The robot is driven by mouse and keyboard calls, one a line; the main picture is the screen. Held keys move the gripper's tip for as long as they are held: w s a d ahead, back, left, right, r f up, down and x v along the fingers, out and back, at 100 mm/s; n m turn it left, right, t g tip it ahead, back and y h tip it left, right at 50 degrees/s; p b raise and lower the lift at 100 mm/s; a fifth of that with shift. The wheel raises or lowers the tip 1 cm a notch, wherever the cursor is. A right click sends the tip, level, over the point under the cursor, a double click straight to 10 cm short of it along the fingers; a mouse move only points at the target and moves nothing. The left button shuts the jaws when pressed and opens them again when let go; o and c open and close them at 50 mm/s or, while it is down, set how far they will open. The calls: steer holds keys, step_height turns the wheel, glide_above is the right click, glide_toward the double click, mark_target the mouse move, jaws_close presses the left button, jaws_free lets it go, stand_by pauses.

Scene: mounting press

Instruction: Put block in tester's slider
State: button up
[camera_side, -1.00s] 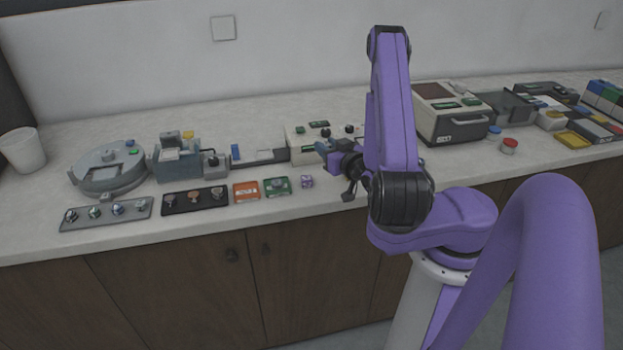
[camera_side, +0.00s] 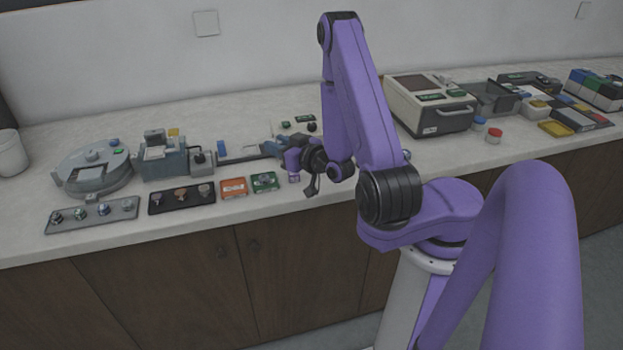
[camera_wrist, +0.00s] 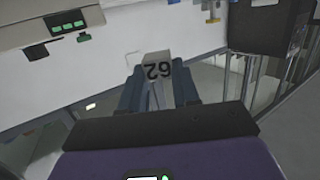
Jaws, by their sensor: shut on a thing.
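My gripper (camera_wrist: 157,92) is shut on a small grey block (camera_wrist: 157,71) marked with a number that looks like 62, upside down in the wrist view. The block sits between the two blue-grey fingers. In the side view my gripper (camera_side: 275,147) is above the right end of a flat grey rail (camera_side: 242,152), which looks like the tester's slider. The block cannot be made out there. The cream tester body beside the rail is mostly hidden behind my arm; a green label (camera_side: 305,119) shows. I cannot tell whether the block touches the slider.
Left of the rail stand a grey machine (camera_side: 160,160) and a round grey machine (camera_side: 93,168). In front are two sample trays, an orange square (camera_side: 233,187), a green square (camera_side: 264,182) and a small purple cube (camera_side: 294,177). A cream oven (camera_side: 432,105) stands right.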

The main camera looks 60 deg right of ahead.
mark_target(321, 178)
steer(key=s+d+f+m+g+h, duration=0.1)
steer(key=s+d+m+g+h, duration=0.1)
steer(key=s+d, duration=0.5)
steer(key=d+m+h, duration=0.1)
steer(key=h, duration=0.1)
steer(key=shift+s+d+f+m+h, duration=0.15)
steer(key=shift+s+d+m+h, duration=0.05)
steer(key=shift+m+h, duration=0.1)
steer(key=shift+f, duration=4.8)
steer(key=shift+f, duration=0.1)
steer(key=o, duration=1)
